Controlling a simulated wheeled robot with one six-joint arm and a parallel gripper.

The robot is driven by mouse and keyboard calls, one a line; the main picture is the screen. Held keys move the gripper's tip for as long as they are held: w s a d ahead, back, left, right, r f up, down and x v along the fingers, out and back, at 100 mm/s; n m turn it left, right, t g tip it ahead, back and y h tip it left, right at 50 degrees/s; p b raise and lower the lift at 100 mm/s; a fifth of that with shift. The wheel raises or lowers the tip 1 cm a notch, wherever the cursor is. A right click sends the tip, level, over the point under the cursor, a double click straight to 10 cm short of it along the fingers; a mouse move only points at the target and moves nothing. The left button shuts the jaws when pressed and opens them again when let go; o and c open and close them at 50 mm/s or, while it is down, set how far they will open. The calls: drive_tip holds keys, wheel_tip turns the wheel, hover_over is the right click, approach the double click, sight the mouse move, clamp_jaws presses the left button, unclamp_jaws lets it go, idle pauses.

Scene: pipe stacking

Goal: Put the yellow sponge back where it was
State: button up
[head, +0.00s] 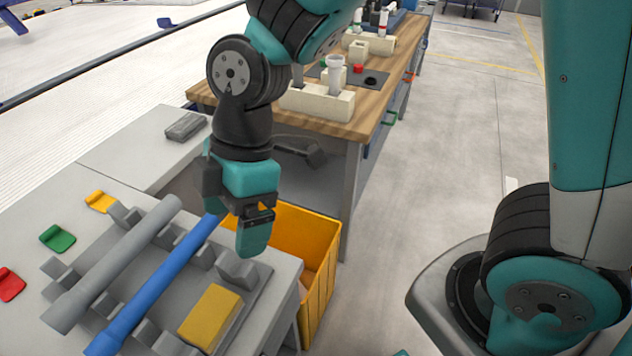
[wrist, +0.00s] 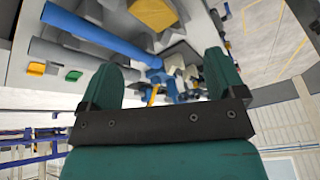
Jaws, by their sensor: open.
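The yellow sponge (head: 210,316) lies flat at the front right part of the grey rack, on the near table. It also shows at the top of the wrist view (wrist: 153,12). My teal gripper (head: 237,222) hangs above the rack's far right end, beyond the sponge and apart from it. In the wrist view its two fingers (wrist: 166,76) stand apart with nothing held between them. One finger is partly hidden in the head view.
A blue pipe (head: 160,286) and a grey pipe (head: 115,262) lie in the rack left of the sponge. Red, green and yellow clips (head: 58,238) lie further left. A yellow crate (head: 318,285) stands beside the table. A wooden workbench (head: 375,108) stands behind.

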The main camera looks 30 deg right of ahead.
drive_tip(key=s+d+r+m+t, duration=0.2)
drive_tip(key=s+d+r+m, duration=0.5)
drive_tip(key=m, duration=0.5)
drive_tip(key=shift+d+r+m, duration=0.35)
drive_tip(key=shift+d+m, duration=0.05)
drive_tip(key=shift+d, duration=0.65)
drive_tip(key=shift+s, duration=0.1)
